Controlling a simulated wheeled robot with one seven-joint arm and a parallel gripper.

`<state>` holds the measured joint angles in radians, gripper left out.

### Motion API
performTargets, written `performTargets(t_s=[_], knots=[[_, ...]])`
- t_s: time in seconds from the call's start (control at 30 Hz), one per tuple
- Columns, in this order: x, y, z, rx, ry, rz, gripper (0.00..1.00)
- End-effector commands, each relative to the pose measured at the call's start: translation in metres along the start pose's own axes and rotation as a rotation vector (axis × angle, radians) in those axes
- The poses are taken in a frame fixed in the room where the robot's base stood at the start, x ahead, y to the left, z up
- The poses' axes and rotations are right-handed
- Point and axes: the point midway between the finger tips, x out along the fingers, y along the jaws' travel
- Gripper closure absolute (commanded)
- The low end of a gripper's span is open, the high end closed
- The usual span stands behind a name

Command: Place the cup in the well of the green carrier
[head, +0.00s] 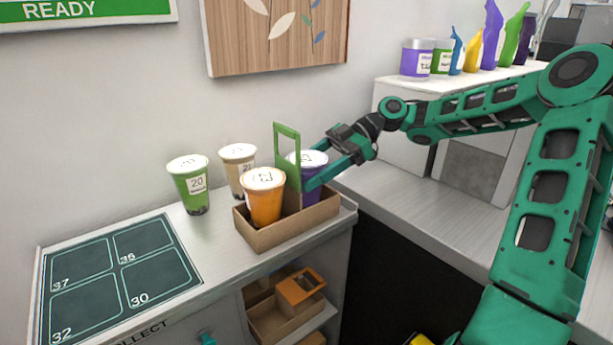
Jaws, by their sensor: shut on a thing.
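The carrier (270,237) is a brown cardboard tray with an upright green handle (287,130) in its middle. It stands near the right end of the counter. An orange cup (263,208) with a white lid sits in its left well. My gripper (311,165) reaches in from the right and is shut on a purple cup (311,197) with a white lid. The purple cup is upright at the carrier's right well, beside the handle. Its lower part is hidden by the carrier's wall, so I cannot tell whether it rests on the bottom.
A green cup (190,186) and a tan cup (238,165) stand behind the carrier to the left. A dark numbered mat (120,268) lies on the left counter. A lower shelf (300,325) holds more carriers. A gap separates this counter from the right one (440,200).

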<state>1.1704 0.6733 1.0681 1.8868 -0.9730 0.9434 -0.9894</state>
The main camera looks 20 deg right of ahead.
Motion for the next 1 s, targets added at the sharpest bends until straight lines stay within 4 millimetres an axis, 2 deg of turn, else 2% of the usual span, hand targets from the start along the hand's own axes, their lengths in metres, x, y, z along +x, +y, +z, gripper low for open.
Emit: performTargets(t_s=[0.13, 0.47, 0.5, 0.53, 0.87, 1.0], knots=[[0.005, 0.000, 0.008, -0.001, 0.000, 0.000, 0.73], [0.006, 0.000, 0.010, -0.001, 0.000, -0.001, 0.73], [0.005, 0.000, 0.010, 0.000, 0.000, -0.001, 0.25], [0.005, 0.000, 0.010, 0.000, 0.000, -0.001, 0.18], [0.005, 0.000, 0.009, -0.001, 0.000, 0.000, 0.15], [-0.008, 0.001, 0.009, -0.001, 0.001, 0.001, 0.15]])
